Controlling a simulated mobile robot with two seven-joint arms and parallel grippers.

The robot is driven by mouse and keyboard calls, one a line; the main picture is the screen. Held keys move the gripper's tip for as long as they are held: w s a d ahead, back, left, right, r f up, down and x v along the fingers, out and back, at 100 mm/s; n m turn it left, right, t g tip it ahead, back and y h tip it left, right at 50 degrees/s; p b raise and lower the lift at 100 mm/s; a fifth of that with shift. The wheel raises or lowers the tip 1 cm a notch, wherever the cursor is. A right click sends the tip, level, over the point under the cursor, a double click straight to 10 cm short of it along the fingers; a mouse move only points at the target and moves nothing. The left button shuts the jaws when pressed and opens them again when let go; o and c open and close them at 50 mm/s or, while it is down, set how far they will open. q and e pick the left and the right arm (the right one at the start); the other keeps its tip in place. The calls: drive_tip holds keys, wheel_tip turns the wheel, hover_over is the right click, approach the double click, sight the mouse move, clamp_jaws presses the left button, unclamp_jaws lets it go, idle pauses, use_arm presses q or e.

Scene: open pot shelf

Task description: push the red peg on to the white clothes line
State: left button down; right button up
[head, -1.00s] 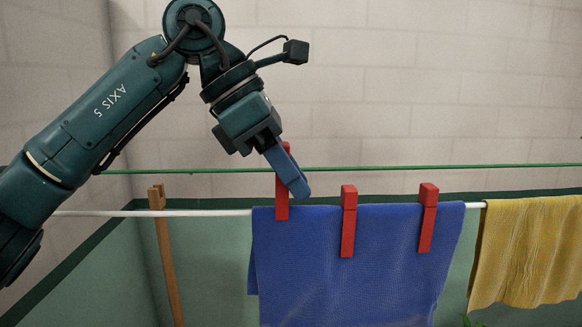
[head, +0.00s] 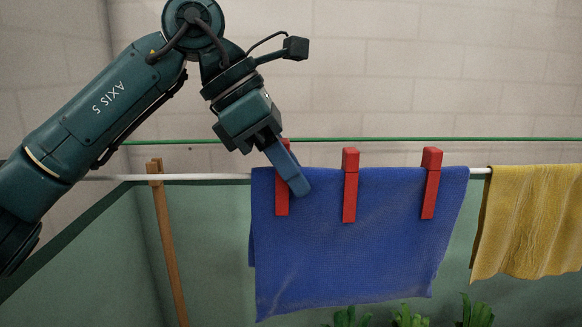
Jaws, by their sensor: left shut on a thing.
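The white clothes line (head: 215,177) runs across the head view, with a blue cloth (head: 340,260) hung over it. My left gripper (head: 287,176) is shut on the leftmost red peg (head: 282,204) at the cloth's left end. One finger crosses in front of the peg and hides its middle; the other finger is hidden. The peg is upright, its lower part in front of the cloth well below the line, about level with the feet of the other two red pegs (head: 350,190) (head: 431,185). My right gripper is out of view.
A yellow cloth (head: 530,225) hangs on the line at the right. A wooden prop (head: 167,240) stands at the line on the left. A green line (head: 420,139) runs behind, before a pale brick wall. Green plants (head: 410,317) show below.

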use_arm(q)
drive_tip(key=shift+f+b, duration=0.45)
drive_tip(key=shift+f, duration=0.2)
drive_tip(key=c, duration=1.2)
unclamp_jaws()
drive_tip(key=shift+o, duration=0.2)
